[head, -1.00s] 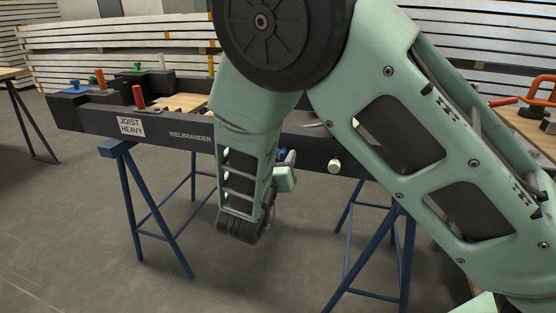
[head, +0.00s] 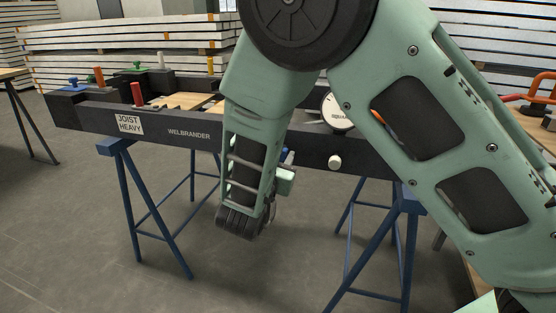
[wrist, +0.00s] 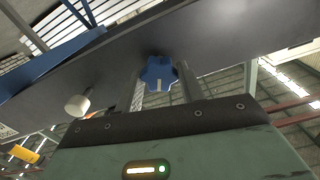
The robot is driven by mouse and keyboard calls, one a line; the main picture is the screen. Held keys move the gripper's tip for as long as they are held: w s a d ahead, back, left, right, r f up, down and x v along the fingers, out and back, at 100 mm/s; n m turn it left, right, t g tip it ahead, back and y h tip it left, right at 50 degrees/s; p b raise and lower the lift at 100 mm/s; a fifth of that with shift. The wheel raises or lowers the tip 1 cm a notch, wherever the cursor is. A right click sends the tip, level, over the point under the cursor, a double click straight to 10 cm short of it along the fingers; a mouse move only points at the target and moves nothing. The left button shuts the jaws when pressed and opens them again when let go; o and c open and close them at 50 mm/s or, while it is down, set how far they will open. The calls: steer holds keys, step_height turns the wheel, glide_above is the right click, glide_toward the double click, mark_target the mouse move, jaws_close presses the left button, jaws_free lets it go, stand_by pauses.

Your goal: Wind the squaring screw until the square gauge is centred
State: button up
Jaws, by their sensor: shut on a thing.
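The squaring screw's blue star-shaped knob (wrist: 158,72) sits on the dark beam in the wrist view, with a pale mark on it. My gripper (wrist: 158,86) has one finger on each side of the knob and is shut on it. In the head view my forearm and wrist hide most of the grip. The round white square gauge (head: 337,112) stands above the beam, partly covered by my arm. Part of its lettering shows, but its needle is too small to read.
The dark beam (head: 190,135) of the frame rests on blue trestles (head: 125,190). A white knob (head: 334,162) sticks out of its face to the right of my wrist. Red (head: 138,95), green and blue handles stand at the left end. Open floor lies in front.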

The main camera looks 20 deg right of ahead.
steer(key=shift+s+d+f+m+b, duration=0.1)
steer(key=shift+m+b, duration=1.75)
steer(key=shift+m, duration=0.6)
steer(key=shift+s+f+m+b, duration=0.1)
steer(key=shift+m+b, duration=1.75)
steer(key=shift+m, duration=0.6)
steer(key=o, duration=1)
steer(key=shift+w+r, duration=0.1)
steer(key=shift+c, duration=0.2)
steer(key=p+v, duration=0.3)
steer(key=v, duration=1.4)
steer(key=shift+s, duration=0.2)
